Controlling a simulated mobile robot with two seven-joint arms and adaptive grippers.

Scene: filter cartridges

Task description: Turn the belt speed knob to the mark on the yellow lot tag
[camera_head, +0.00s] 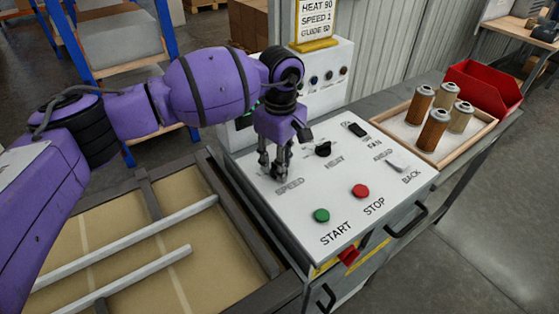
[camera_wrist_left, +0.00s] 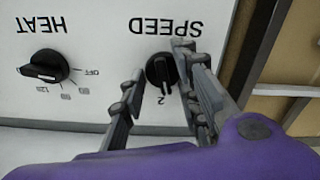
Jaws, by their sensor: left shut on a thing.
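The black SPEED knob (camera_wrist_left: 160,70) sits on the white control panel (camera_head: 290,225); in the wrist view its grip bar runs nearly up and down, its lower end near a printed 2. Other scale marks are hidden by the fingers. My left gripper (camera_head: 275,165) reaches down over the SPEED label and is shut on this knob, with a finger on each side in the wrist view (camera_wrist_left: 155,95). The yellow lot tag (camera_head: 315,45) stands behind the panel, reading HEAT 90, a SPEED line with a small unclear digit, and GUIDE 50. My right gripper is out of view.
The HEAT knob (camera_head: 323,149), a black switch (camera_head: 357,129) and a lever (camera_head: 394,165) are on the panel. Green START (camera_head: 321,215) and red STOP (camera_head: 360,191) buttons are nearer the front. A tray (camera_head: 462,158) of filter cartridges and a red bin (camera_head: 484,88) stand right.

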